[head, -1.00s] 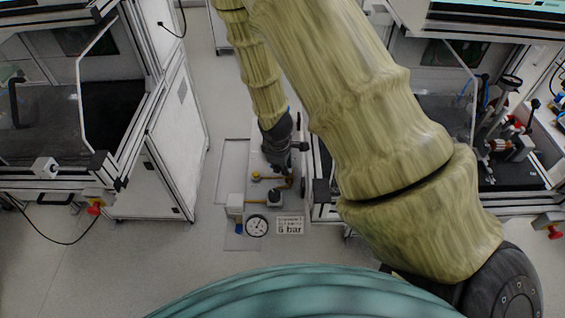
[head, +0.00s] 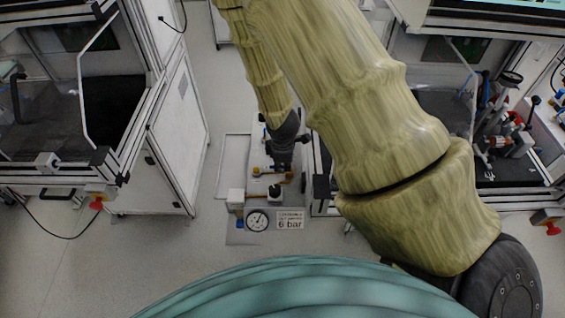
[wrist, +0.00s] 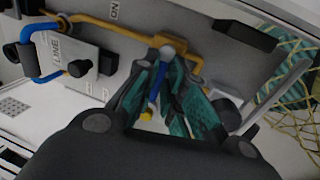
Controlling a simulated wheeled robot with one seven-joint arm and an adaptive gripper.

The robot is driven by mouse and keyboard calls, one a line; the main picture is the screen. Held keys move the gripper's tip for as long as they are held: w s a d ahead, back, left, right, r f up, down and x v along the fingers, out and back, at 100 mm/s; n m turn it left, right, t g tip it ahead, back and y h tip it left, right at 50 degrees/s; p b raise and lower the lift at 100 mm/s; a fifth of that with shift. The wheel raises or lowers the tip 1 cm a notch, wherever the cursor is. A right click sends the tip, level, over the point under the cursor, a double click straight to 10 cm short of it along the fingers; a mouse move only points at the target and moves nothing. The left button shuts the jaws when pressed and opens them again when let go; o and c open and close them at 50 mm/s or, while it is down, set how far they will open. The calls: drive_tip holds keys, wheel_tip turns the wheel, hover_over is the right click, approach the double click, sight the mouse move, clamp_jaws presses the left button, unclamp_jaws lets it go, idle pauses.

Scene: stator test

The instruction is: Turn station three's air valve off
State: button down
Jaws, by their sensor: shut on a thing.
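The air valve's brass-coloured body (wrist: 172,46) sits on an orange-yellow pipe at the top middle of the wrist view. Its blue lever (wrist: 160,76) runs down from it, with a yellow piece (wrist: 149,110) lower between the fingers. My gripper (wrist: 158,88) has teal-lined fingers on both sides of the lever and is shut on it. In the head view my gripper (head: 283,163) is over the far part of the valve panel (head: 257,198); there the lever is hidden or too small to make out.
A round gauge (head: 257,220) and a "6 bar" sign (head: 290,220) are at the panel's near end. The wrist view shows "ON" and "LINE" labels and a blue hose (wrist: 42,30). Framed workstations flank the panel; a white cabinet (head: 180,130) stands left. Floor is clear between.

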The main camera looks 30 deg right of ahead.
drive_tip(key=c, duration=1.5)
unclamp_jaws()
wheel_tip(320, 180, up, 12)
drive_tip(key=s+a, duration=0.1)
drive_tip(key=s, duration=0.1)
drive_tip(key=shift+a+f, duration=0.1)
drive_tip(key=shift+f, duration=0.1)
